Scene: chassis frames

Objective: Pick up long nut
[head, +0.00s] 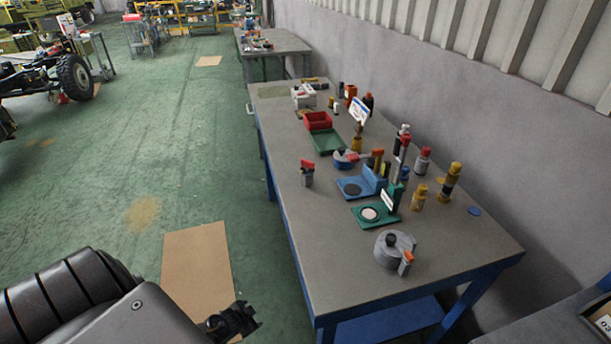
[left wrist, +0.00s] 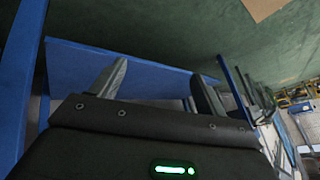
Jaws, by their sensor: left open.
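I cannot tell for certain which item is the long nut. Brass-coloured upright pieces stand at the table's right side: a tall one with dark bands (head: 452,182) and a shorter one (head: 418,195). My left gripper (left wrist: 160,85) is open with nothing between its fingers in the left wrist view. In the head view, my left arm reaches in at the lower left, and its dark end is beside the table, over the floor and apart from the pieces. My right gripper is not in view.
The grey-topped table (head: 450,250) holds a red bin (head: 318,120), a green tray (head: 328,142), a blue stand (head: 362,186), a green stand (head: 374,216) and a round grey fixture (head: 393,250). Its near left top is bare. A blue shelf (left wrist: 120,65) shows below. A wall stands behind.

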